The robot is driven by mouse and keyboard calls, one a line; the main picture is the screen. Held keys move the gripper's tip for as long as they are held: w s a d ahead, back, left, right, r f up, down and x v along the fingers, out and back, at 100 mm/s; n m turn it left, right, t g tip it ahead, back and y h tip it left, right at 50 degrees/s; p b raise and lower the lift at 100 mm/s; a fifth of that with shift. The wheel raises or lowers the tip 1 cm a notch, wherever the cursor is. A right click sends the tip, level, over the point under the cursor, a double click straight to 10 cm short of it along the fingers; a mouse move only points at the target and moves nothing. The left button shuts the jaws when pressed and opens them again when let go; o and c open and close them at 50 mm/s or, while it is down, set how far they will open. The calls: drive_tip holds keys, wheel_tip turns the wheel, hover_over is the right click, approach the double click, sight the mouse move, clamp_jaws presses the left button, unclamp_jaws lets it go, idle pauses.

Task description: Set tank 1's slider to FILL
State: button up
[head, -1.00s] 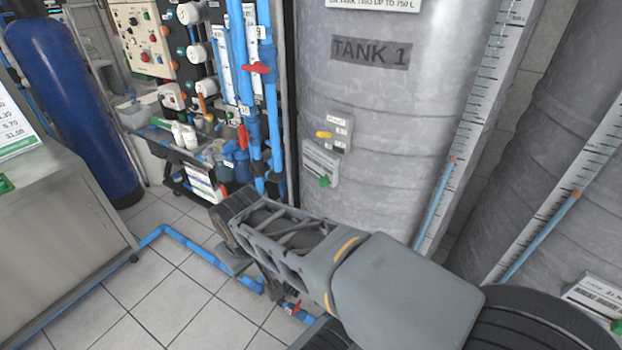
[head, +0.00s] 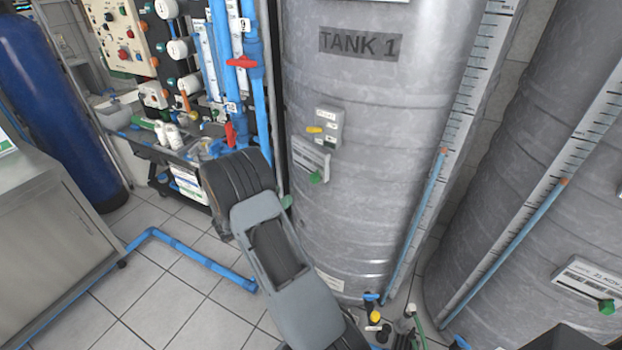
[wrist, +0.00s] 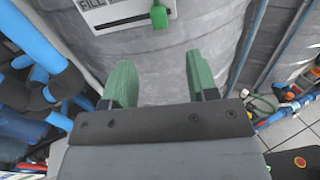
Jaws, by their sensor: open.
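Tank 1 (head: 375,80) is a big grey cylinder with a dark "TANK 1" label. Its slider plate (head: 310,154) is white, low on the tank's left side, with a green knob (head: 316,177). In the wrist view the plate (wrist: 128,10) is cut by the top edge; "FILL" is readable at its left. The green knob (wrist: 159,17) stands toward the plate's right end, away from that word. My gripper (wrist: 160,78) is open and empty, its green fingers pointing at the tank just below the plate. The knob lies beyond the gap between them, apart from both. The arm mostly hides the gripper in the head view.
A plate with a yellow lever (head: 314,129) sits just above the slider plate. Blue pipes with red valves (head: 241,62) run close on the left. A second tank (head: 545,150) with its own green knob (head: 606,306) stands right.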

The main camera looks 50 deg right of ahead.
sight(311, 177)
drive_tip(key=d, duration=0.4)
drive_tip(key=d+p, duration=0.1)
drive_tip(key=d, duration=0.4)
drive_tip(key=d+p, duration=0.1)
drive_tip(key=d, duration=0.3)
drive_tip(key=shift+s+d+f, duration=0.1)
drive_tip(key=shift+s+d, duration=0.2)
drive_tip(key=shift+s, duration=0.05)
drive_tip(key=shift+c, duration=0.3)
clamp_jaws()
